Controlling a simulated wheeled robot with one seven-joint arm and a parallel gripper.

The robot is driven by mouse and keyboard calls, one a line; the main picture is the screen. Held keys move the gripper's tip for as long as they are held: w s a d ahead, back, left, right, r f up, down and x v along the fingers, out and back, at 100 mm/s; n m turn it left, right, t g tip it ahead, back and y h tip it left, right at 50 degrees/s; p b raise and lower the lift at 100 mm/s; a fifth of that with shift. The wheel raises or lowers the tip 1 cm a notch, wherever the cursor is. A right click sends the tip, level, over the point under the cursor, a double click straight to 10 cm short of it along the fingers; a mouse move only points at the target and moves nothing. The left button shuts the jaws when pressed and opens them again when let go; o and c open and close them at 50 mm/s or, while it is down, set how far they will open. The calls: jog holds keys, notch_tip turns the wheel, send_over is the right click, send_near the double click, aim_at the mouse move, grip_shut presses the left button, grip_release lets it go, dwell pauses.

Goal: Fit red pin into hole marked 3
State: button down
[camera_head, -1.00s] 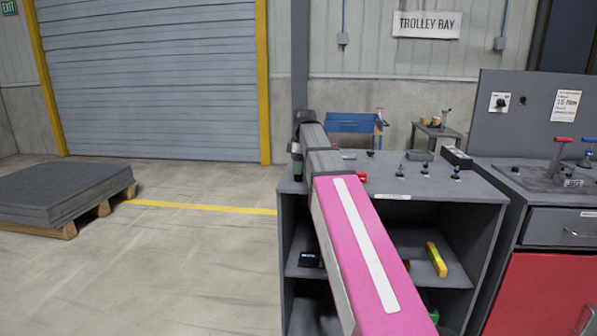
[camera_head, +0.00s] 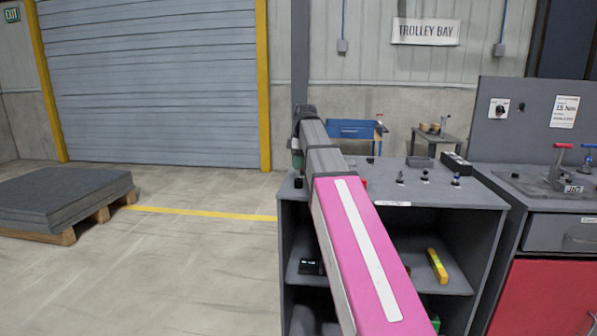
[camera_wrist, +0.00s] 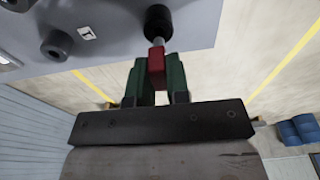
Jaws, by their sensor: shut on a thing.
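The red pin (camera_wrist: 157,68) is between the green fingers of my gripper (camera_wrist: 157,84) in the wrist view, and my gripper is shut on it. Its grey shank points at a black round socket (camera_wrist: 158,22) on the grey bench top. The shank end meets the socket's edge in the picture; I cannot tell whether it is inside. A small white label (camera_wrist: 86,33) lies beside another black socket (camera_wrist: 57,44); its mark is too small to read. In the head view, my gripper (camera_head: 298,160) is at the bench's left edge, mostly hidden by my arm.
The grey bench (camera_head: 440,195) has several small knobbed parts (camera_head: 425,176) and a dark box (camera_head: 456,163) on top. A yellow item (camera_head: 437,265) lies on its shelf. A jig station (camera_head: 560,185) stands right. Floor on the left is open up to a pallet (camera_head: 70,195).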

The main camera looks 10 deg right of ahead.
jog(key=s+a+r, duration=0.7)
jog(key=a, duration=0.2)
jog(key=shift+s, duration=0.3)
jog(key=shift+d+r, duration=0.1)
